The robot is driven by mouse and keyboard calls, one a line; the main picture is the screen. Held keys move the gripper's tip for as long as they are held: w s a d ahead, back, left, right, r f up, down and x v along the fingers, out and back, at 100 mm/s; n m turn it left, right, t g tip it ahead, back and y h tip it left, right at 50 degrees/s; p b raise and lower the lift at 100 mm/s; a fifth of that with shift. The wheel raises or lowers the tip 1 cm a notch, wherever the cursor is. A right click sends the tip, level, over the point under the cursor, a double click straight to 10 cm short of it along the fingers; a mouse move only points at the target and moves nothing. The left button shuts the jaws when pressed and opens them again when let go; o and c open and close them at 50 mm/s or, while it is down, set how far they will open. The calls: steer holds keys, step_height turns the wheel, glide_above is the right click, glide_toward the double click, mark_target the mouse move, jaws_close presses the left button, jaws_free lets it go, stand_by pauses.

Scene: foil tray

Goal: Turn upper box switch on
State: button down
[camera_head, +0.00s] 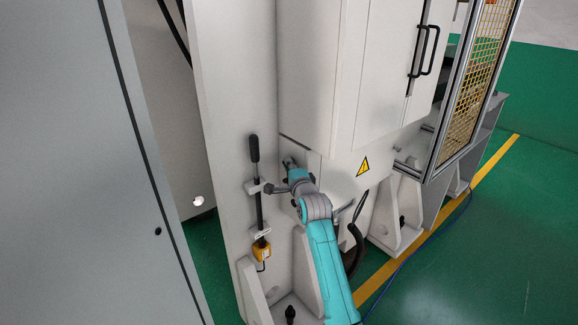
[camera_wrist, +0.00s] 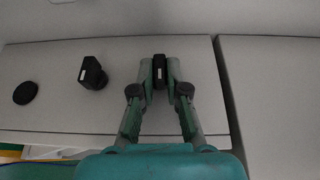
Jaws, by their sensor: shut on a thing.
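In the wrist view, a small black box switch (camera_wrist: 159,72) stands out from the pale panel, close to the panel's seam. My gripper (camera_wrist: 160,78) has its two fingertips closed on either side of this switch. A second black switch (camera_wrist: 92,73) sits apart to its left, clear of the fingers. In the head view, my gripper (camera_head: 290,166) reaches the cabinet front just below the upper box's lower edge. The gripped switch is hidden there by my gripper and arm. The switch's on or off position cannot be read.
A round black knob or cap (camera_wrist: 25,92) is at the wrist view's far left. In the head view, a black-handled lever (camera_head: 254,150) stands left of my gripper, with a yellow padlock-like piece (camera_head: 262,250) below. A yellow warning triangle (camera_head: 363,167) is to the right.

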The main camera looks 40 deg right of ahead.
stand_by(0.4)
steer(key=shift+t, duration=0.3)
steer(key=c, duration=1.2)
jaws_free()
steer(key=v, duration=1.2)
